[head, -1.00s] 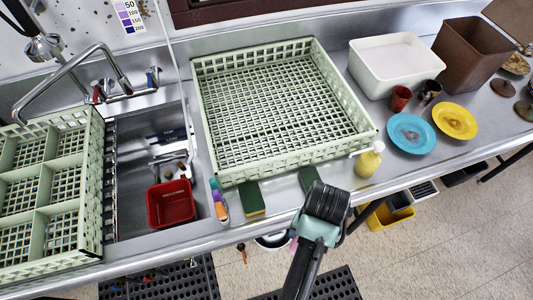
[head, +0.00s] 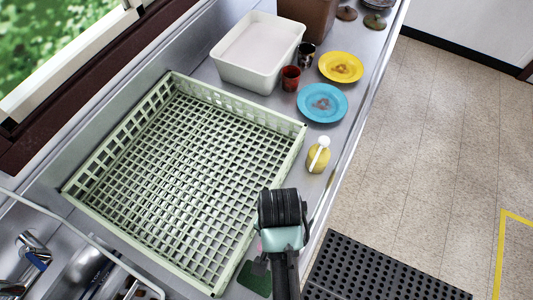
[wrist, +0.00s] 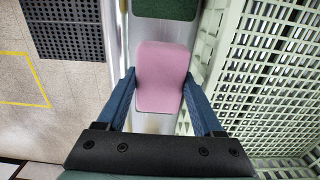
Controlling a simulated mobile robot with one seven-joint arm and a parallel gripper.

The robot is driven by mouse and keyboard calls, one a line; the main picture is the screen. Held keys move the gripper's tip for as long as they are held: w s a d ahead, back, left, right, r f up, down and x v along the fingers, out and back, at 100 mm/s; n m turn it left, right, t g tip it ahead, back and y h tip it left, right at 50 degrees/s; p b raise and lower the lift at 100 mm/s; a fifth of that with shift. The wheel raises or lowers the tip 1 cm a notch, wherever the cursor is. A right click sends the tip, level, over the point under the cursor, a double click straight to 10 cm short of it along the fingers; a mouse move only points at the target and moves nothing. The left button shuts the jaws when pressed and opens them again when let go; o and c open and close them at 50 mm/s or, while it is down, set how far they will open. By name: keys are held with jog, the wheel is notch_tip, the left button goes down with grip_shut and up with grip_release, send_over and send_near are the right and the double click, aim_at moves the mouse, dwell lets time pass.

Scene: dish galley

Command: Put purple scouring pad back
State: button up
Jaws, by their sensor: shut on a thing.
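The purple scouring pad, pinkish in the wrist view (wrist: 163,85), is between the two blue fingers of my gripper (wrist: 160,92), which is shut on it. Its broad face shows toward the wrist camera, over the counter's front strip. In the head view my gripper (head: 259,264) is beside the near right side of the green rack (head: 215,278), and my arm hides most of it and the pad. A dark green pad (head: 255,280) lies on the counter close by; a green pad also shows beyond the held one in the wrist view (wrist: 165,8).
A yellow soap bottle (head: 318,157) stands near the counter edge. Behind it are a blue plate (head: 322,103), a yellow plate (head: 341,67), a red mug (head: 291,78) and a white tub (head: 257,53). A black mat (head: 375,272) lies on the floor.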

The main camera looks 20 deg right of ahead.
notch_tip(320, 180, down, 3)
jog(key=shift+s+d+r, duration=0.1)
jog(key=shift+s+r, duration=0.05)
jog(key=shift+f, duration=2.4)
jog(key=shift+f, duration=0.1)
jog(key=o, duration=1.4)
jog(key=shift+o, duration=0.2)
notch_tip(320, 180, up, 12)
jog(key=shift+r, duration=0.15)
